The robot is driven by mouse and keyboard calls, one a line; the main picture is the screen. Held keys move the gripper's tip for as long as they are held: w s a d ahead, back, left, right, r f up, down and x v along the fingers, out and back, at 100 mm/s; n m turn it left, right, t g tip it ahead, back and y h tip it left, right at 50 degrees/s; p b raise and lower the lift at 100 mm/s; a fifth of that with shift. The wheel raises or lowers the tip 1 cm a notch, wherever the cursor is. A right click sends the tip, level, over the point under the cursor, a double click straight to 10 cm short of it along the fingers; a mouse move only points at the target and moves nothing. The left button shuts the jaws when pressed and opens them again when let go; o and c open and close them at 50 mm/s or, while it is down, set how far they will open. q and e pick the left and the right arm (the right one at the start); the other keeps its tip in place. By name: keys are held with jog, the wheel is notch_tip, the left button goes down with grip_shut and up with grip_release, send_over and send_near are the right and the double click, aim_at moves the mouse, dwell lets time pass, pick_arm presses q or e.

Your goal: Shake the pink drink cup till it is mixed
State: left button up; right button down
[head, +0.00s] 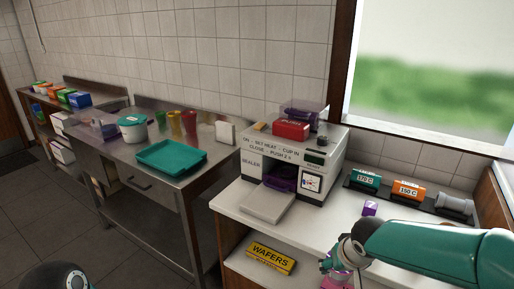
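The pink drink cup (338,281) shows only in part at the bottom edge of the head view, right of centre. My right gripper (331,266) is at the cup, at the end of the teal arm from the right. Its fingers look closed around the cup, in front of the white counter. The wrist and the picture edge hide much of the cup, so its contents cannot be seen. My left gripper is not in view.
A white sealer machine (322,185) stands on the white counter (318,222). A small purple box (370,208) lies near my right arm. A yellow wafers box (270,259) is on the shelf below. A teal tray (172,157) and cups stand on the steel table.

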aim_at(334, 285)
notch_tip(334, 285, down, 6)
jog(key=s, duration=0.2)
jog(key=r, duration=0.1)
jog(key=w+r, duration=0.1)
jog(key=r, duration=0.1)
jog(key=w+r, duration=0.1)
jog(key=shift+w+r, duration=0.25)
jog(key=shift+r, duration=0.1)
jog(key=shift+s, duration=0.35)
notch_tip(334, 285, down, 5)
jog(key=shift+f, duration=0.2)
jog(key=shift+s+r, duration=0.2)
jog(key=shift+s, duration=0.1)
jog(key=shift+w, duration=0.1)
jog(key=shift+f, duration=0.1)
